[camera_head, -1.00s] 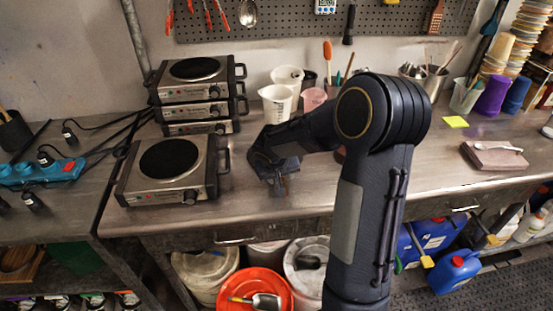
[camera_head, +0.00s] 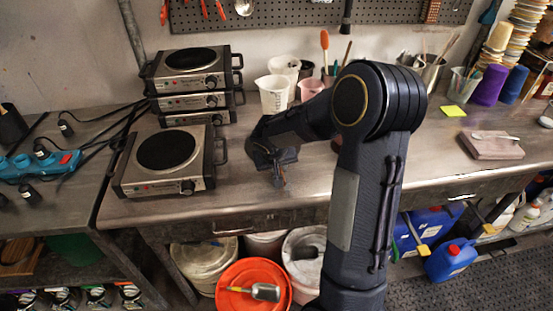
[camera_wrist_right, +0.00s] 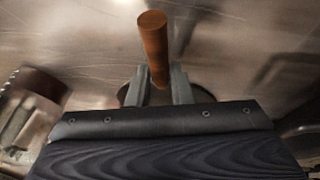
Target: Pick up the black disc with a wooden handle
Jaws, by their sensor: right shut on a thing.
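The black disc with a wooden handle shows in the right wrist view. Its brown wooden handle (camera_wrist_right: 154,48) sticks up between the two fingers of my right gripper (camera_wrist_right: 159,88). Only a little of the dark disc (camera_wrist_right: 122,94) shows, at the sides of the fingers; my gripper body hides the rest. My right gripper is shut on the handle. In the head view my right gripper (camera_head: 280,180) is low over the bench, right of the front hot plate, and the disc cannot be made out there. My left gripper is not in view.
A hot plate (camera_head: 168,188) stands close left of my right gripper, with stacked hot plates (camera_head: 191,103) behind. White measuring cups (camera_head: 273,97) stand at the back. The bench (camera_head: 400,160) is clear right of my arm, up to a pinkish block (camera_head: 492,150).

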